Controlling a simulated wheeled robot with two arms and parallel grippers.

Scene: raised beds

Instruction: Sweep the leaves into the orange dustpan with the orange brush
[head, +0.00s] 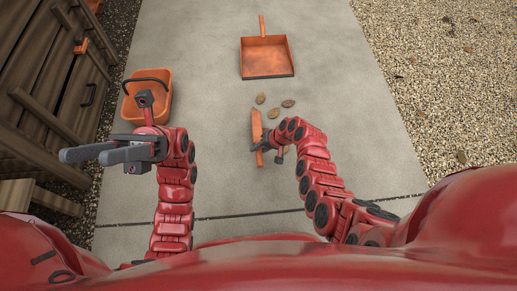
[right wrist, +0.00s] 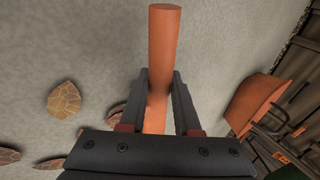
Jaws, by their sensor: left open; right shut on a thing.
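The orange dustpan (head: 266,57) lies on the concrete at the top centre of the head view, its handle pointing away. Several brown leaves (head: 260,98) lie on the concrete between the dustpan and my right gripper. More leaves show at the left of the right wrist view (right wrist: 64,99). My right gripper (head: 264,142) is shut on the orange brush (head: 257,125), whose handle also shows between the fingers in the right wrist view (right wrist: 165,45). I cannot tell whether the brush touches the ground. My left gripper (head: 88,153) is open and empty, in front of the bucket.
An orange bucket (head: 158,103) with a dark handle stands at the left, next to a wooden cabinet (head: 58,75). Gravel (head: 450,90) borders the concrete path (head: 350,110) on the right. The path right of the leaves is clear.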

